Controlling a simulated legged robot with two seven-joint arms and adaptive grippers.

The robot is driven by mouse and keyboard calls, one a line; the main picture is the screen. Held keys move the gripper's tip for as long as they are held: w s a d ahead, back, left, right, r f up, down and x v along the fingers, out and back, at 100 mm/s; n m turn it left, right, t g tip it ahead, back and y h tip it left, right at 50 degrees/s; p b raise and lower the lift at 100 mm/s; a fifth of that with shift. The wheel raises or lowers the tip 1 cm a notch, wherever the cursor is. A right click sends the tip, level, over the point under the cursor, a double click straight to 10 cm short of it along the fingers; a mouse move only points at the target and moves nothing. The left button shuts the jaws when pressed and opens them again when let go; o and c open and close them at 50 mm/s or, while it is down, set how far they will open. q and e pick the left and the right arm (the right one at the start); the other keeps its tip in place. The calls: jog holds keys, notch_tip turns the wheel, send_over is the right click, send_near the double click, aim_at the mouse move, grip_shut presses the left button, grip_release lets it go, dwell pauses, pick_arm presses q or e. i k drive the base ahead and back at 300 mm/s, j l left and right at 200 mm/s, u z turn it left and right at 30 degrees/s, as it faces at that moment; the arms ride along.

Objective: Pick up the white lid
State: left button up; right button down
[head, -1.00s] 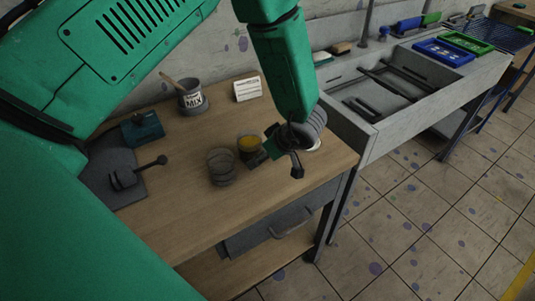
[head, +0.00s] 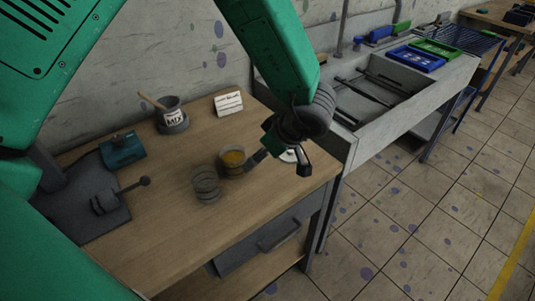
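The white lid (head: 289,156) lies on the wooden table near its right edge. Only a pale sliver of it shows, as my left gripper covers the rest. My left gripper (head: 279,164) is at the end of the green arm that comes in from the left and bends down over the table. Its two dark fingers are apart, one on the left and one on the right of the visible lid part. I cannot tell whether a finger touches the lid. My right gripper is not in view.
A cup with yellow content (head: 233,161) stands close left of the gripper, with a clear, ringed cup (head: 206,184) beside it. A MIX pot (head: 172,118) and a white card (head: 228,103) stand farther back. A grey sink (head: 345,142) adjoins on the right.

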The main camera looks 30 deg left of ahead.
aim_at(289, 156)
jog(key=k+l, duration=0.1)
jog(key=l, duration=0.65)
jog(key=k+l, duration=0.1)
jog(key=l, duration=0.65)
